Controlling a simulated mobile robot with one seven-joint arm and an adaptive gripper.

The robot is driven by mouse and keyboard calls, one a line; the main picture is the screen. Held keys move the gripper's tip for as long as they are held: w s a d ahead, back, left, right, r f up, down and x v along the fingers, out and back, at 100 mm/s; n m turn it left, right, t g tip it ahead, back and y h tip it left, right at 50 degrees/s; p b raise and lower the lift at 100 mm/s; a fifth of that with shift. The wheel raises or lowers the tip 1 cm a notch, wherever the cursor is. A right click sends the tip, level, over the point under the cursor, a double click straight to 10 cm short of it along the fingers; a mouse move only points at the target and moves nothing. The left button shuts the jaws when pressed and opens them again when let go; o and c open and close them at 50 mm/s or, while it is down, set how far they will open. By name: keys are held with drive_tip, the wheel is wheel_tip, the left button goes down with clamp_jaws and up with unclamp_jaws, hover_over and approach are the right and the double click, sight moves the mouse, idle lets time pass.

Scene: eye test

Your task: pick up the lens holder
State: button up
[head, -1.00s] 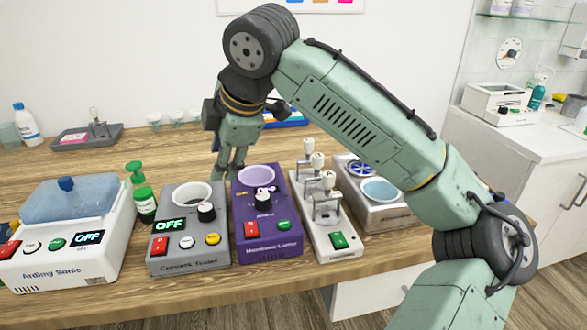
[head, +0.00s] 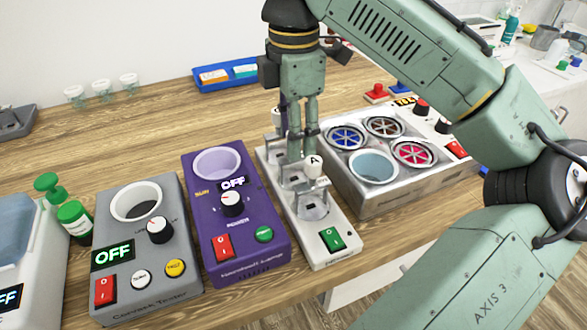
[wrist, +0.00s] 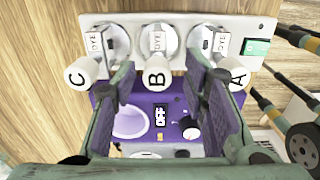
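I cannot tell for sure which thing is the lens holder. Three small clear cups with green bases (head: 102,91) stand at the back left. A grey tray (head: 14,122) is cut off at the left edge. In the wrist view my gripper (wrist: 158,80) is open, with a finger on either side of the white knob B (wrist: 157,72). Clear gaps show between knob and fingers. Knob B is hidden behind the fingers in the head view.
A purple device (head: 250,262) and a grey device (head: 140,282) stand left of the dispenser, a metal device with colored fans (head: 410,180) right of it. A green pump bottle (head: 73,220) is at left, a blue tray (head: 225,83) behind. The wood between is clear.

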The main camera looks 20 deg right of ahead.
sight(294, 174)
drive_tip(key=shift+w+f+p, duration=0.15)
drive_tip(key=shift+f+p, duration=0.2)
drive_tip(key=shift+f, duration=2.3)
drive_tip(key=shift+c, duration=0.6)
drive_tip(key=shift+d, duration=0.1)
clamp_jaws()
